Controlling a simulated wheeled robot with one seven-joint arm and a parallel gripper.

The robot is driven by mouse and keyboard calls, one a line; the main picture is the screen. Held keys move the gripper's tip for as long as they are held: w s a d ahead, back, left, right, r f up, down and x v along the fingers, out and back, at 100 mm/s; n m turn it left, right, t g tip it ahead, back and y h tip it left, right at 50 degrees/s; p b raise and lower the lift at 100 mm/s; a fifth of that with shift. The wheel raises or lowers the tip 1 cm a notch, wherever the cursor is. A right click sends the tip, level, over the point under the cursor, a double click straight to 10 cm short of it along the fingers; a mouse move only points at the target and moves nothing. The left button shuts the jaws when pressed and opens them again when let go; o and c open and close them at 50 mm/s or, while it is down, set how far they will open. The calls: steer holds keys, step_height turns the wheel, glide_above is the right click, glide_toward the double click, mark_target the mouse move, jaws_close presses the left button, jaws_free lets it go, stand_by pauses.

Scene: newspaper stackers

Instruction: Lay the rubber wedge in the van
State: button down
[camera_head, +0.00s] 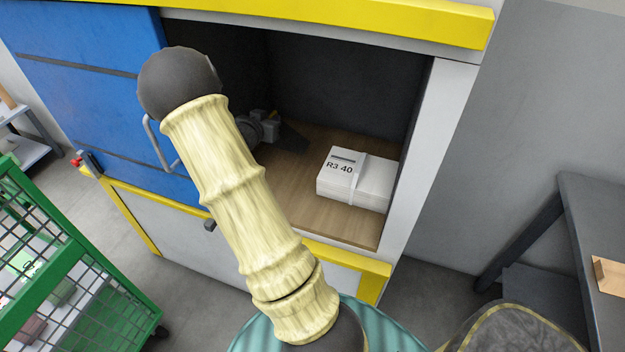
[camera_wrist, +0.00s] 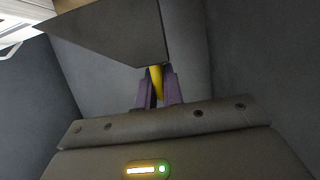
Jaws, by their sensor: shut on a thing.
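The van (camera_head: 455,110) is a grey body with yellow edges, a blue panel and an open bay with a wooden floor (camera_head: 345,228). My arm reaches into the bay. My gripper (camera_head: 274,128) is inside, partly hidden behind my arm. The rubber wedge (camera_head: 292,142) is dark grey and juts from the jaws over the floor's left part. In the wrist view, the wedge (camera_wrist: 115,35) fills the top middle, and my gripper (camera_wrist: 158,95) is shut on it, with a yellow strip between the purple fingers. I cannot tell whether the wedge touches the floor.
A white bundle (camera_head: 358,182) marked R3 40 lies on the bay floor, right of the wedge. A yellow sill (camera_head: 350,258) edges the front. A green mesh cart (camera_head: 75,270) stands at lower left, and a dark table (camera_head: 600,225) with a wooden block (camera_head: 610,275) at right.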

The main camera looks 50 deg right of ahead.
steer(key=shift+f+b, duration=0.3)
steer(key=shift+f, duration=2.8)
steer(key=shift+f, duration=0.1)
steer(key=shift+f, duration=1.75)
steer(key=shift+f, duration=0.2)
steer(key=c, duration=1.5)
jaws_free()
steer(key=shift+w+a, duration=0.1)
